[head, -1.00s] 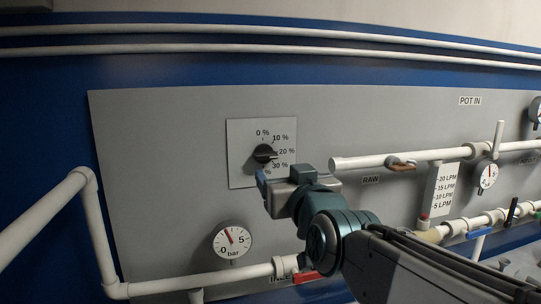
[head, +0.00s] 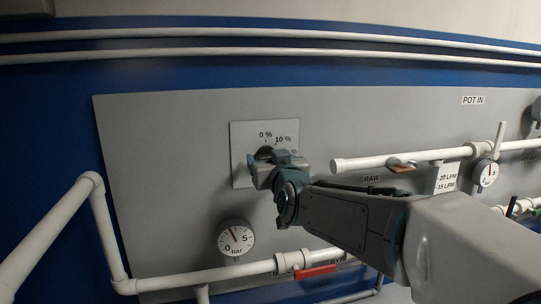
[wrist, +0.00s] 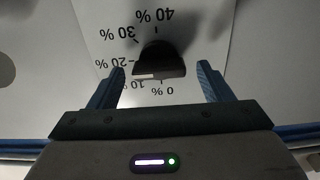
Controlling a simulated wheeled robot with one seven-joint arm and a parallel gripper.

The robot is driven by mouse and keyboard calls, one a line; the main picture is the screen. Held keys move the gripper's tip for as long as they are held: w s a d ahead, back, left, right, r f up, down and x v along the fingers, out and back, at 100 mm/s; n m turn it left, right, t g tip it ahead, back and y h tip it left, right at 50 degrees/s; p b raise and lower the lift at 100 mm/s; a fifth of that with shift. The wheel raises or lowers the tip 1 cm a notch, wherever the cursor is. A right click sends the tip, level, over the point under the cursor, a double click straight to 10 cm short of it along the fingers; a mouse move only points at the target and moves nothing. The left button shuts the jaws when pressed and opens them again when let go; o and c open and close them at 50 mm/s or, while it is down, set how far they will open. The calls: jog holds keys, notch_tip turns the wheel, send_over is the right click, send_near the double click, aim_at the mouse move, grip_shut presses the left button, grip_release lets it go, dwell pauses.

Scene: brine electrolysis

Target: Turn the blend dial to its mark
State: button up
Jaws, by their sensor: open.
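The blend dial is a black knob (head: 265,151) on a light square plate (head: 240,142) marked in percent. In the head view my gripper covers most of the knob and the higher numbers; 0 % and 10 % show. In the wrist view the knob (wrist: 162,60) shows with the scale upside down, 0 % to 40 %. My gripper (head: 268,166) is open in front of the plate. In the wrist view its blue fingers (wrist: 160,74) stand on either side of the knob with gaps. I cannot tell how deep they reach or exactly where the knob points.
A pressure gauge (head: 235,238) sits below the plate. A white pipe (head: 370,161) with a brown-handled valve (head: 401,168) runs to the right. A red valve handle (head: 314,272) is on the lower pipe. The grey panel (head: 170,170) left of the plate is bare.

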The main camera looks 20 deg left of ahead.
jog(key=shift+w+a, duration=0.1)
jog(key=shift+w, duration=0.1)
jog(key=c, duration=1)
jog(key=n, duration=1.7)
jog(key=shift+s+a+f+n, duration=0.1)
jog(key=shift+a+f+n, duration=0.05)
jog(key=shift+n, duration=0.25)
